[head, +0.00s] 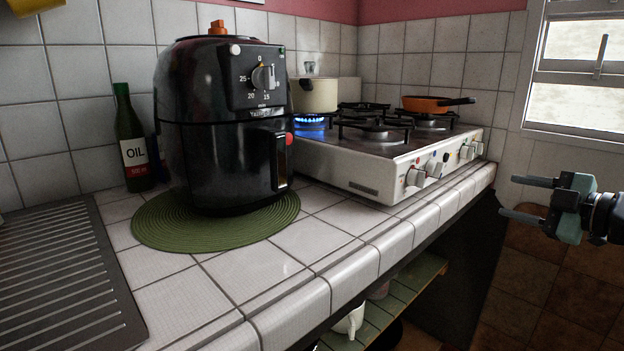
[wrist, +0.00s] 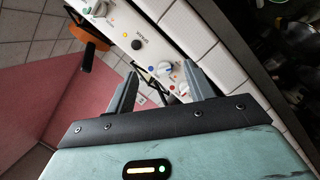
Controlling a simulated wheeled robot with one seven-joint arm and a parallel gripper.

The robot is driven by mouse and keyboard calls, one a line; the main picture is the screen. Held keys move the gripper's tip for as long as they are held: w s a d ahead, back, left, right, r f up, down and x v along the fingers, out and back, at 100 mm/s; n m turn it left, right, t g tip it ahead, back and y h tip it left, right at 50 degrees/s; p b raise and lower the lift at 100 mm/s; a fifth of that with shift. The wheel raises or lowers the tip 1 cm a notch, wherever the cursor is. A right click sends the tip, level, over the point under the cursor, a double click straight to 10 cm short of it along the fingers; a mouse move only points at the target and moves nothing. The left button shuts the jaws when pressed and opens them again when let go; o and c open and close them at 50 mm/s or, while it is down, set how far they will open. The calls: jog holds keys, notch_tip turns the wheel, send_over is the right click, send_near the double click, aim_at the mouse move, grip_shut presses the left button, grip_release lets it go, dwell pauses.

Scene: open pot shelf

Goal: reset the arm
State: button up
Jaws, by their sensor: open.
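My gripper (head: 527,199) is at the right edge of the head view, in the air in front of the counter and to the right of the stove. Its two fingers point left and are spread apart with nothing between them. In the wrist view my gripper (wrist: 158,92) also shows open and empty, with the stove's knobbed front panel beyond the fingertips. No contact with the stove or counter shows.
The white gas stove (head: 375,180) has a lit blue burner, a cream pot (head: 316,95) and an orange pan (head: 428,104). A black air fryer (head: 215,150) stands on a green mat (head: 160,232) beside an oil bottle (head: 131,145). An open shelf (head: 395,305) is below the counter.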

notch_tip(320, 180, down, 6)
jog(key=a+f+m+g+h, duration=0.15)
jog(key=m+g+h, duration=0.25)
jog(key=m+h, duration=0.4)
jog(key=s+a+f+m+g+y, duration=0.1)
jog(key=s+a+f+m+g, duration=0.3)
jog(key=s, duration=0.3)
jog(key=s+a+f+m+g, duration=0.2)
jog(key=s+a+m+g, duration=0.2)
jog(key=s+a, duration=0.3)
jog(key=s+a+r+n+g, duration=0.1)
jog(key=s+a+n, duration=0.4)
jog(key=a, duration=0.4)
jog(key=s+a+r+n+g, duration=0.2)
jog(key=s+a, duration=0.6)
jog(key=a, duration=0.1)
notch_tip(320, 180, up, 18)
jog(key=p, duration=1.9)
jog(key=shift+w+d+r, duration=0.15)
jog(key=shift+d+r, duration=0.05)
jog(key=shift+d, duration=0.1)
